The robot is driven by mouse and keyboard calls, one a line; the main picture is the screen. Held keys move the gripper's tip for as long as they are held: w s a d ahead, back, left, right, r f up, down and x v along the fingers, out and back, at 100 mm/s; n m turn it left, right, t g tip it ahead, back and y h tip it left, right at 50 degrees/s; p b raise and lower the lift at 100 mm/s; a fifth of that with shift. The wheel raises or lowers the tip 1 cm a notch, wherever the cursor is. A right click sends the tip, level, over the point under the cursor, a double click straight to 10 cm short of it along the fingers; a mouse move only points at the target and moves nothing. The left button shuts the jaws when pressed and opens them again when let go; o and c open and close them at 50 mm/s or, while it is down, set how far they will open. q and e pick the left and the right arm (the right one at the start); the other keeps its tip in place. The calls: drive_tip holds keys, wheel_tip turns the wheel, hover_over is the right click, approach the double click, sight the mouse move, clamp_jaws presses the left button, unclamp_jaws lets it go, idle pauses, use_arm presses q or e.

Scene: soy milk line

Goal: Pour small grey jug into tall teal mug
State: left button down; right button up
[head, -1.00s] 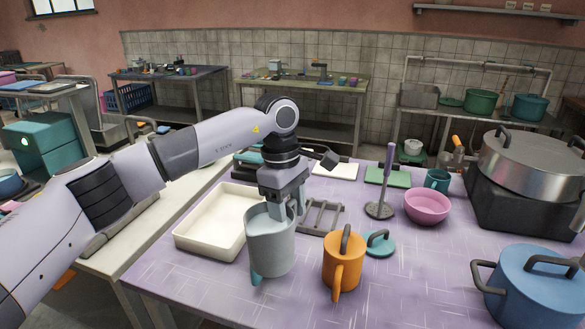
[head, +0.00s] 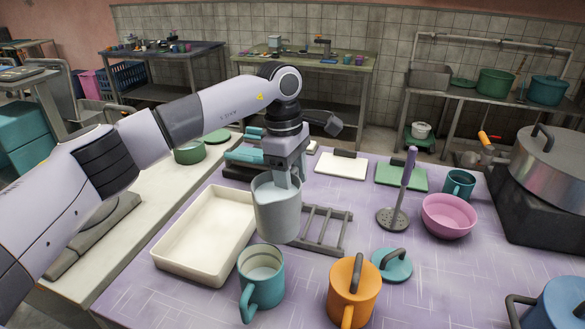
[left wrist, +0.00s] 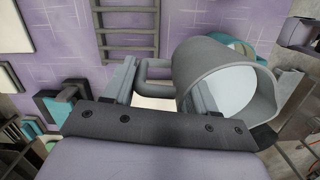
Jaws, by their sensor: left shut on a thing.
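The small grey jug (head: 278,216) is held by my left gripper (head: 286,176), which is shut on it near its rim and handle. The jug looks close to upright, with pale liquid inside. The left wrist view shows the jug (left wrist: 187,72) and its handle by the fingers of my left gripper (left wrist: 160,82); the exact grip is unclear. The tall teal mug (head: 263,288) stands on the purple table, just in front of the jug, its handle toward me. Its inside looks pale. In the wrist view the jug mostly hides a teal shape. My right gripper is out of view.
A cream tray (head: 163,256) lies left of the jug and a grey rack (head: 325,235) right of it. An orange mug (head: 354,292) and a teal lid (head: 398,264) are to the right. A pink bowl (head: 449,216) and another teal mug (head: 459,187) stand farther back.

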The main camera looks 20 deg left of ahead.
use_arm(q)
drive_tip(key=shift+w+r, duration=0.1)
drive_tip(key=shift+r, duration=0.1)
drive_tip(key=shift+r+t, duration=0.65)
drive_tip(key=shift+t, duration=0.25)
drive_tip(key=shift+r+t+b, duration=0.15)
drive_tip(key=shift+t+b, duration=0.45)
drive_tip(key=shift+b, duration=0.65)
drive_tip(key=shift+r+p, duration=0.2)
drive_tip(key=shift+p, duration=0.15)
drive_tip(key=shift+s+r+t+b, duration=0.15)
drive_tip(key=shift+r+t+b, duration=0.45)
drive_tip(key=shift+b, duration=1.1)
drive_tip(key=shift+s+r+t+b, duration=0.1)
drive_tip(key=shift+r+t+b, duration=0.15)
drive_tip(key=shift+t+b, duration=1.05)
drive_tip(key=shift+r+g+b, duration=0.1)
drive_tip(key=shift+g+b, duration=0.2)
drive_tip(key=shift+b, duration=0.25)
